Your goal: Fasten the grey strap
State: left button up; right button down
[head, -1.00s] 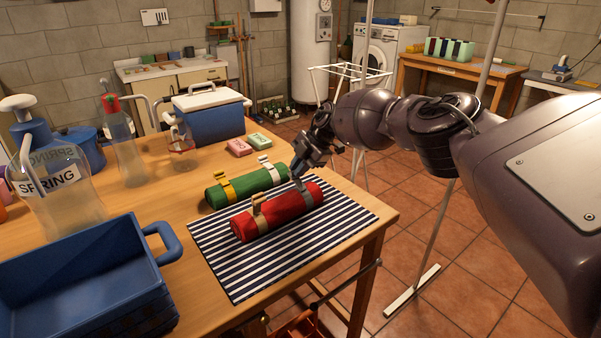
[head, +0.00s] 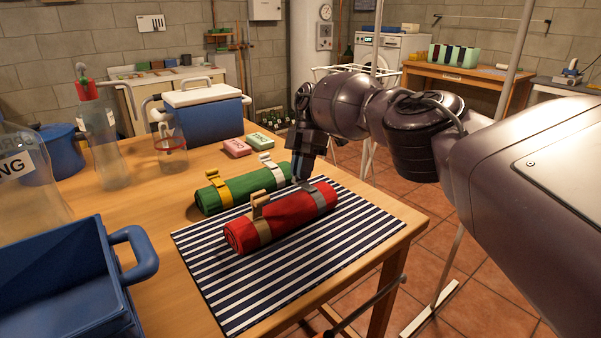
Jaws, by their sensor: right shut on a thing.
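A red roll (head: 290,217) lies on a navy-and-white striped mat (head: 335,252). The grey strap (head: 323,199) goes around its right part. My right gripper (head: 303,179) reaches down from behind and is shut at the upper end of the grey strap, close above the roll; its fingers partly hide that end. A beige strap (head: 263,231) goes around the roll's left part, with its tab standing up. Behind lies a green roll (head: 243,188) with a yellow strap (head: 221,191) and a white strap (head: 275,174). My left gripper is not in view.
A blue crate (head: 65,275) stands at the front left. Spray bottles (head: 103,145), a glass jar (head: 171,155), a blue cooler (head: 207,120) and pink (head: 236,147) and green (head: 264,141) boxes stand farther back. The mat's front part is clear.

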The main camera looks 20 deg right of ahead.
jog(key=shift+a+f, duration=0.1)
jog(key=shift+f, duration=0.15)
jog(key=c, duration=1.1)
grip_release()
jog(key=shift+c, duration=0.2)
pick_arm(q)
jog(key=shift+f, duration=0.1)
pick_arm(e)
jog(key=shift+r, duration=0.1)
jog(key=shift+w+r, duration=0.15)
jog(key=shift+r, duration=0.05)
pick_arm(q)
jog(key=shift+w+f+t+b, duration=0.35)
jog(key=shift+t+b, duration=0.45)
jog(key=shift+b, duration=2.05)
pick_arm(e)
jog(key=v, duration=1)
jog(key=shift+r, duration=0.25)
